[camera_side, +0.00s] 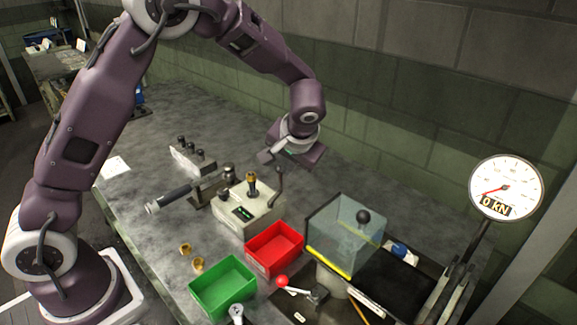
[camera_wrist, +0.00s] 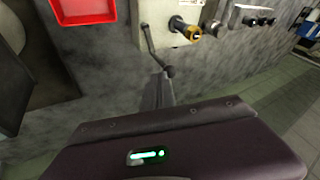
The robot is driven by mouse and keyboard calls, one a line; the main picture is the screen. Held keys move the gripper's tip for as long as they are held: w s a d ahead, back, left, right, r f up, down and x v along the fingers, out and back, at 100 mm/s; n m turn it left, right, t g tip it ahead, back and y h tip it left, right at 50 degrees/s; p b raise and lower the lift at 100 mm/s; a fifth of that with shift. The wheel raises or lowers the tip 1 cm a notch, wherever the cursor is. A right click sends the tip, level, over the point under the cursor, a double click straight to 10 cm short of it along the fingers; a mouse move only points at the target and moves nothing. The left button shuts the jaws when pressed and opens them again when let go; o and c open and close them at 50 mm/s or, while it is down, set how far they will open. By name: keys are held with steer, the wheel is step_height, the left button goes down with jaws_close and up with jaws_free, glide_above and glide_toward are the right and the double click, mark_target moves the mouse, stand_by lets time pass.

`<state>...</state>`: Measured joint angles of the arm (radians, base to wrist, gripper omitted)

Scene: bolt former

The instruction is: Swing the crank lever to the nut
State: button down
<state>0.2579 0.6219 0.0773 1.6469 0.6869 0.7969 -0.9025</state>
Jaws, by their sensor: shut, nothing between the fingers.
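The crank lever (camera_side: 277,187) is a thin dark bent arm with a round knob, on the right side of the pale box (camera_side: 243,214). It also shows in the wrist view (camera_wrist: 152,45). A brass nut (camera_side: 252,179) sits on a dark post on the box and shows as a gold ring in the wrist view (camera_wrist: 193,32). The lever is apart from this nut. My gripper (camera_side: 266,156) is shut and empty, close to the lever's knob; in the wrist view its fingers (camera_wrist: 160,88) overlap the knob's near side. I cannot tell whether they touch.
A red bin (camera_side: 274,247) and a green bin (camera_side: 222,287) stand in front of the box. Two loose brass nuts (camera_side: 192,257) lie left of them. A clear guard (camera_side: 345,235) stands to the right, and a gauge (camera_side: 506,187) reads 0 kN.

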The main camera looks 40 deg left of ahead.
mark_target(279, 166)
steer(key=shift+a+n, duration=0.15)
steer(key=shift+n, duration=0.15)
steer(key=a+n+g, duration=0.1)
steer(key=n, duration=0.1)
steer(key=a+n+g, duration=0.1)
steer(key=n+g, duration=0.1)
steer(key=n, duration=0.1)
steer(key=a+n+g+y, duration=0.1)
steer(key=n, duration=0.1)
steer(key=shift+w+n, duration=0.15)
steer(key=shift+n, duration=0.25)
steer(key=shift+s+a+n+g+h, duration=0.3)
steer(key=shift+n+g, duration=0.3)
steer(key=shift+n, duration=0.45)
steer(key=shift+s+a+n+g+h, duration=0.25)
steer(key=shift+a+n+g, duration=0.3)
steer(key=shift+n, duration=0.55)
steer(key=shift+s+a+n+g+h, duration=0.3)
steer(key=shift+n+g, duration=0.35)
steer(key=shift+n, duration=0.4)
steer(key=v, duration=0.6)
steer(key=shift+w, duration=0.15)
steer(key=shift+w+d+r, duration=0.1)
steer(key=shift+d+r, duration=0.15)
steer(key=shift+r, duration=0.25)
